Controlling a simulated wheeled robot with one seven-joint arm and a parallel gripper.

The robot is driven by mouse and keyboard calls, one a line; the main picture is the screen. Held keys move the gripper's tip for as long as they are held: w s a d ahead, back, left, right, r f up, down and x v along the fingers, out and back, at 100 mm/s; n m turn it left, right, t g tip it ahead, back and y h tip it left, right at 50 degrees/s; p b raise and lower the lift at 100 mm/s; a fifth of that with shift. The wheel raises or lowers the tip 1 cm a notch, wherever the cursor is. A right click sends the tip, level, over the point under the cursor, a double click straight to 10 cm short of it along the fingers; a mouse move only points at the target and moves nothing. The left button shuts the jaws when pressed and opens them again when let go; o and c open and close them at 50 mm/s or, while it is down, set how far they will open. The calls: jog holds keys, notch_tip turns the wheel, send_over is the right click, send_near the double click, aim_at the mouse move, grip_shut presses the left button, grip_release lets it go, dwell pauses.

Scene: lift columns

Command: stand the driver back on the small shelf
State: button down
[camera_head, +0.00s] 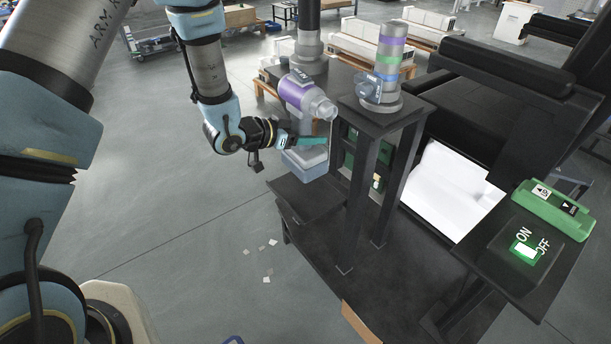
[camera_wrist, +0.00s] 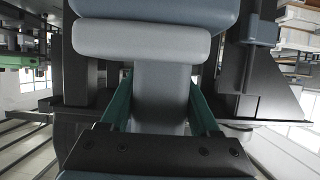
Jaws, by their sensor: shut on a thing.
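The driver (camera_head: 302,92) has a purple and grey body, a clear-grey nose pointing right and a wide grey-blue base (camera_head: 305,163). It is roughly upright, slightly tilted, in the air. My gripper (camera_head: 308,142), with teal fingers, is shut on its handle just above the base. In the wrist view the handle (camera_wrist: 160,92) sits between both fingers, with the pale base (camera_wrist: 140,40) across the top. A small black shelf (camera_head: 308,203) is below the base in the head view, with a visible gap. The shelf looks bare; exact depth alignment is unclear.
A taller black stand (camera_head: 385,122) right of the driver carries a grey cylinder (camera_head: 385,75) with coloured bands. Black posts and green panels stand beside the shelf. A green ON/OFF switch box (camera_head: 525,245) is at the right. Floor to the left is mostly clear, with small scraps.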

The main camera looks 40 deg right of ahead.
aim_at(289, 162)
jog(key=shift+f+p, duration=0.7)
jog(key=shift+f, duration=3.65)
jog(key=shift+f, duration=0.15)
jog(key=shift+c, duration=0.6)
grip_release()
jog(key=shift+f, duration=0.1)
jog(key=shift+r, duration=0.25)
jog(key=shift+w+a, duration=0.15)
jog(key=shift+a, duration=0.25)
jog(key=b+v, duration=0.3)
jog(key=v, duration=0.8)
jog(key=shift+a+r, duration=0.1)
jog(key=shift+r, duration=0.05)
